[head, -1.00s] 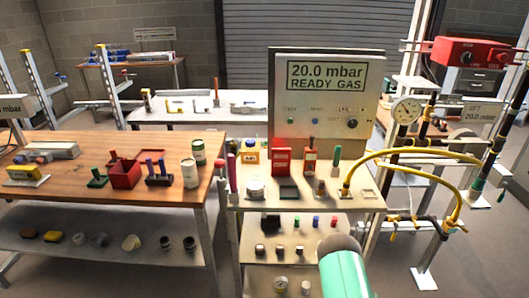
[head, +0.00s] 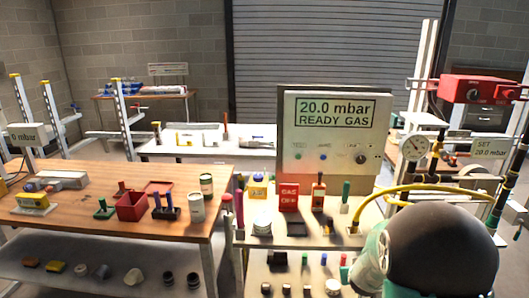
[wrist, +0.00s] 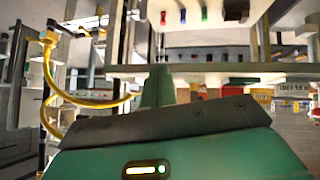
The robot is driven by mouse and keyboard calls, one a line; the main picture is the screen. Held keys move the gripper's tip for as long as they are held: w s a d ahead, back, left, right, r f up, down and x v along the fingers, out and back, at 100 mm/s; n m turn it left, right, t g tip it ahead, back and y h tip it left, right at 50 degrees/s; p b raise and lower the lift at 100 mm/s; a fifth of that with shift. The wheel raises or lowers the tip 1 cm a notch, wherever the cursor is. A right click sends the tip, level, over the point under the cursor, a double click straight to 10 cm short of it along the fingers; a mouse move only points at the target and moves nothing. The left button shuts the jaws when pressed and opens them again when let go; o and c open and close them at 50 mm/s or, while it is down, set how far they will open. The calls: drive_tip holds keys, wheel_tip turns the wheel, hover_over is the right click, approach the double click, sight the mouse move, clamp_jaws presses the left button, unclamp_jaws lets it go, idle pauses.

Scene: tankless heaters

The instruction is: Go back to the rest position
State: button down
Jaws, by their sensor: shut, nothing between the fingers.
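In the wrist view, the green hand with a dark front strip fills the bottom of the picture. The narrow green fingers of my gripper (wrist: 158,85) rise above the strip and look shut, with nothing seen between them. In the wrist view the room shows upside down. In the head view, a large dark rounded part of my arm and a green link stand at the lower right. They hide the right part of the small bench (head: 310,233) and much of what lies behind. My fingers do not show in the head view.
A display panel (head: 335,130) reading "20.0 mbar READY GAS" stands behind the bench. A yellow hose (head: 385,192) and a pressure gauge (head: 416,147) are close to my arm on the right. A wooden table (head: 80,223) with a red box (head: 132,206) is at left.

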drive_tip(key=s+a+r+g+y, duration=0.1)
drive_tip(key=s+a+r+y, duration=0.1)
drive_tip(key=s+a+r, duration=0.6)
drive_tip(key=s+a+r+g+y, duration=0.1)
drive_tip(key=s+a+r, duration=0.2)
drive_tip(key=s+r, duration=0.85)
drive_tip(key=s+a+r+g, duration=0.1)
drive_tip(key=s+r, duration=0.1)
drive_tip(key=s, duration=0.8)
drive_tip(key=shift+s+a+r, duration=0.25)
drive_tip(key=shift+s+a, duration=0.1)
drive_tip(key=shift+a, duration=0.05)
